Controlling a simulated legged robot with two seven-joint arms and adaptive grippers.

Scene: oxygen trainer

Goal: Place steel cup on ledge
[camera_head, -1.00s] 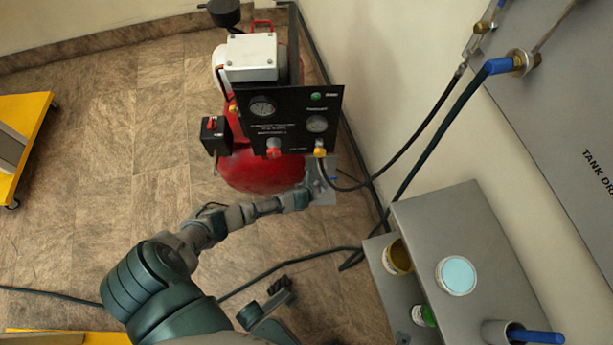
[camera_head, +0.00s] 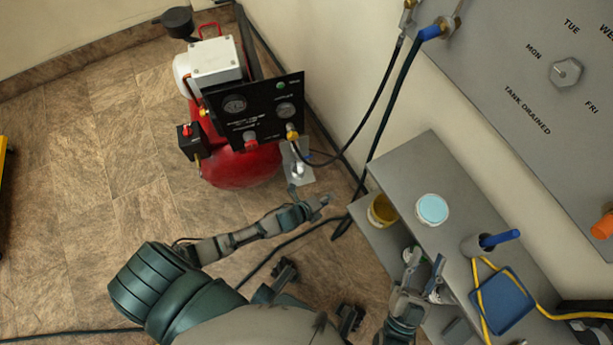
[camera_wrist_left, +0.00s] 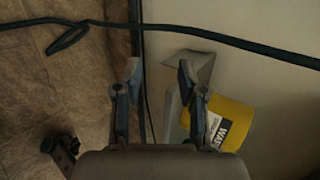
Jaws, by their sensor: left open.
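My left gripper (camera_head: 318,203) is left of the ledge, above the floor. In the left wrist view it (camera_wrist_left: 160,72) is open and empty, with a yellow can (camera_wrist_left: 228,125) beyond its right finger. My right gripper (camera_head: 425,260) is beside the ledge's front edge, over the lower shelf. Its fingers look apart. The arm and ledge partly hide what lies around them.
The yellow can (camera_head: 382,210) stands on the lower shelf. A light-blue-topped can (camera_head: 432,209) stands on the upper ledge. A red compressor (camera_head: 240,165) and black hoses are at the back.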

